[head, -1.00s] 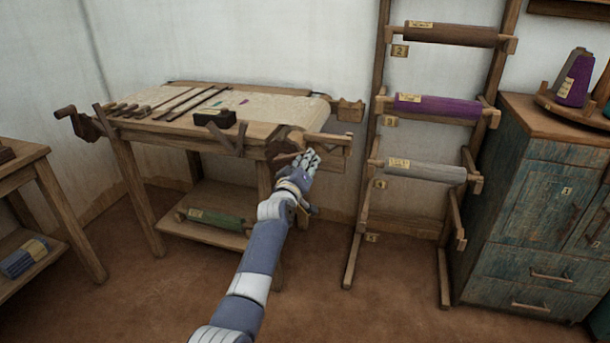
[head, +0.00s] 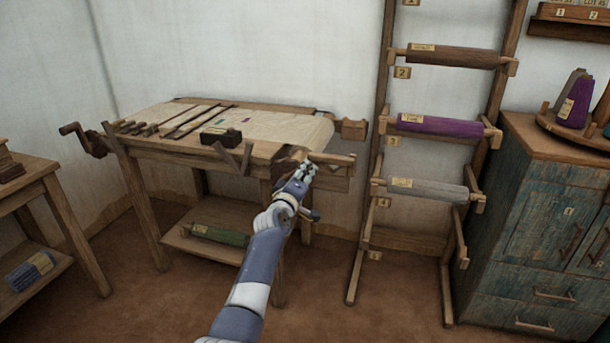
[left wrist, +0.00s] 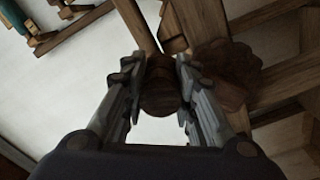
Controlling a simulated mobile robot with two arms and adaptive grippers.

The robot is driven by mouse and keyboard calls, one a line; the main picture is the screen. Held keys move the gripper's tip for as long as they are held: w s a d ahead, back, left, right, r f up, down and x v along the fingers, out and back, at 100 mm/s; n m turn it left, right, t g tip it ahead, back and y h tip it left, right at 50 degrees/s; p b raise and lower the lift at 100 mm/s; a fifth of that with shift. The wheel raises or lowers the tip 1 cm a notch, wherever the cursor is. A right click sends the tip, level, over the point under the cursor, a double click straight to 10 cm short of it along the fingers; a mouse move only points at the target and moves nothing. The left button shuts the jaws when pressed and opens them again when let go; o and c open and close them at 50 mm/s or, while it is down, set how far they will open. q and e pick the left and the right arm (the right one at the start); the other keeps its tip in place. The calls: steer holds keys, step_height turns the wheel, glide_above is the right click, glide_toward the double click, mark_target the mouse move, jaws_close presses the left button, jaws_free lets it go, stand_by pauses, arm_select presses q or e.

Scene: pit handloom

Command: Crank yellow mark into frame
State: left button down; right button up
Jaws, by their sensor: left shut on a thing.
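The wooden loom table (head: 165,152) stands at the left of the head view with a pale cloth (head: 290,127) stretched over its top. Small coloured marks (head: 246,119) show on the cloth; I cannot make out a yellow one. My left gripper (head: 307,170) is at the loom's front right corner, by the dark wooden ratchet and crank. In the left wrist view its two fingers (left wrist: 161,85) are shut on a round brown crank knob (left wrist: 160,98). The dark toothed wheel (left wrist: 228,70) is beside it. My arm and fingers partly hide the crank in the head view. My right gripper is out of view.
Another crank (head: 80,138) sticks out at the loom's left end. A dark block (head: 221,136) and several sticks lie on top. A green roll (head: 215,235) lies on the lower shelf. A roller rack (head: 380,150) and a blue-green cabinet (head: 535,205) stand to the right.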

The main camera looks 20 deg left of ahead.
arm_select(q)
steer(key=c, duration=1.2)
jaws_free()
steer(key=shift+c, duration=0.2)
steer(key=s, duration=1.2)
steer(key=shift+a, duration=0.25)
